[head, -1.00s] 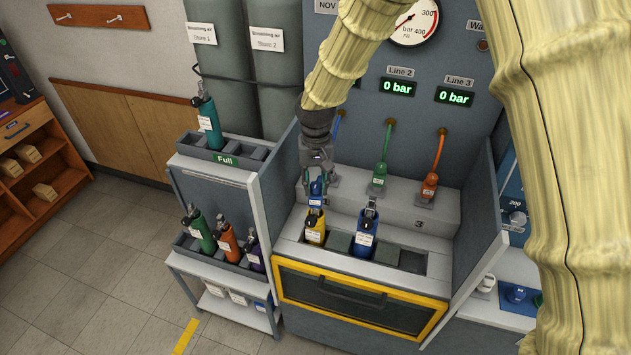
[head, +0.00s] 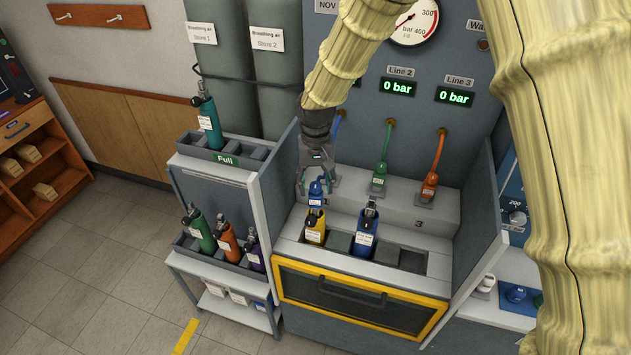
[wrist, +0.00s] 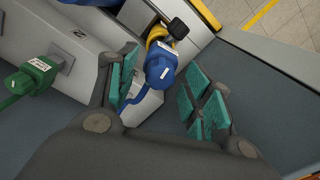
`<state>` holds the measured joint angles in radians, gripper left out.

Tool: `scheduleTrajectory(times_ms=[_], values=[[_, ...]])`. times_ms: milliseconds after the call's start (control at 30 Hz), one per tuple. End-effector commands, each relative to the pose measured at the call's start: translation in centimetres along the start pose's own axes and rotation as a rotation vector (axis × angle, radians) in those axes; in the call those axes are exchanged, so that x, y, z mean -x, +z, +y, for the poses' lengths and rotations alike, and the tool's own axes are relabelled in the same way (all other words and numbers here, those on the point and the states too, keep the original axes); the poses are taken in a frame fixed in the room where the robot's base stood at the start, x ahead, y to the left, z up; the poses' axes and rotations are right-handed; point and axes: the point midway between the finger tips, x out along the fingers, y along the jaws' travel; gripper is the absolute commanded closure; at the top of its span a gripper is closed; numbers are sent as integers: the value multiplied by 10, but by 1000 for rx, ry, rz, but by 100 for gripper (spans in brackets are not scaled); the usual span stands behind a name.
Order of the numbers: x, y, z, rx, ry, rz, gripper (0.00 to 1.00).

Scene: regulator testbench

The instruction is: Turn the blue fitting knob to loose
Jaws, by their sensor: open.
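The blue fitting (head: 316,193) sits on top of the yellow cylinder (head: 315,227) in the left slot of the bench. In the wrist view the blue fitting (wrist: 160,66) shows a round knob with a white label, and a blue hose runs from it. I cannot read the label. My gripper (head: 316,182) is just above and behind the fitting. In the wrist view my gripper (wrist: 160,80) is open, with its teal pads apart on both sides of the fitting. I see a gap to the right pads; contact on the left is unclear.
A blue cylinder (head: 365,232) stands right of the yellow one. Green (head: 380,174) and orange (head: 430,184) fittings rest on the ledge to the right. A grey side panel (head: 278,190) rises close left of my gripper. Lines 2 and 3 read 0 bar.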

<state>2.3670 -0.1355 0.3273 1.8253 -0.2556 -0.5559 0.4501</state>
Motion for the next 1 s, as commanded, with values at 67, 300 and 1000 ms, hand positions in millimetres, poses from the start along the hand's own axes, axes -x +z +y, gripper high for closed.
scheduleTrajectory(times_ms=[67,300,1000], values=[[3,0,0,0,0,1,50],[33,-1,0,0,-1,3,50],[120,0,0,-1,-1,0,50]])
